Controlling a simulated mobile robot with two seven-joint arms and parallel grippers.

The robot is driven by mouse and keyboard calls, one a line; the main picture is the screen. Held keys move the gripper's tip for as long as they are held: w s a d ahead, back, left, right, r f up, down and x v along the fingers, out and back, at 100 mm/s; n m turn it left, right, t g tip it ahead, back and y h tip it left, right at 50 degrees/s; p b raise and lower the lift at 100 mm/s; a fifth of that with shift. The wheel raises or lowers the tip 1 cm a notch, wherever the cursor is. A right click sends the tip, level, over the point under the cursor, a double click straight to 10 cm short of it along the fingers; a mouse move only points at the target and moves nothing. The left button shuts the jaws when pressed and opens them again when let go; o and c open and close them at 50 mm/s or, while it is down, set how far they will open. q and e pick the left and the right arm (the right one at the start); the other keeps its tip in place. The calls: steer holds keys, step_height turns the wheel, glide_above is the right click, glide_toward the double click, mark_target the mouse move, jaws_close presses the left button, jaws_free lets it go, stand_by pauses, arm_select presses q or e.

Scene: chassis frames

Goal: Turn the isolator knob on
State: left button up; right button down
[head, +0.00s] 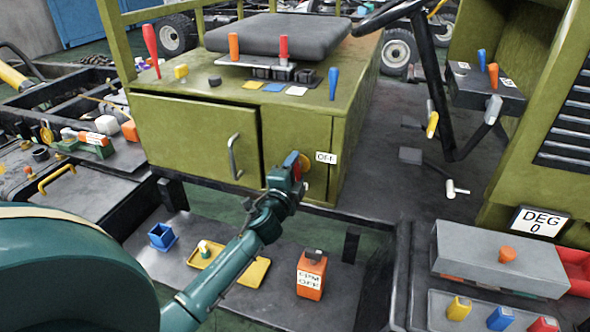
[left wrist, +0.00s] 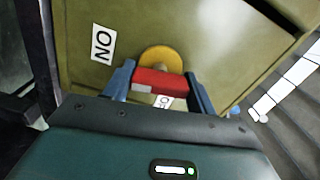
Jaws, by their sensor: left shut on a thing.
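The isolator knob is a red bar (left wrist: 158,77) on a round yellow plate (left wrist: 160,57), on the front of the olive seat box (head: 190,130). My left gripper (head: 291,170) is at the knob. In the left wrist view its two blue fingers (left wrist: 160,88) stand on either side of the red bar, shut on it. A white label (head: 326,157) sits right of the knob; its small letters are hard to read. In the left wrist view an ON label (left wrist: 103,43) lies left of the plate, and another white label shows partly between the fingers. My right gripper is not in view.
A door handle (head: 234,157) sticks out left of the knob. Below are an orange block (head: 311,275), a yellow tray (head: 255,272) and a blue holder (head: 162,236). Pedals and a steering column stand to the right. Levers (head: 333,84) rise from the box top.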

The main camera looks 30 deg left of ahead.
arm_select(q)
steer(key=shift+m, duration=0.9)
steer(key=o, duration=1)
steer(key=v, duration=1.3)
steer(key=shift+s+b, duration=0.15)
steer(key=shift+b, duration=0.15)
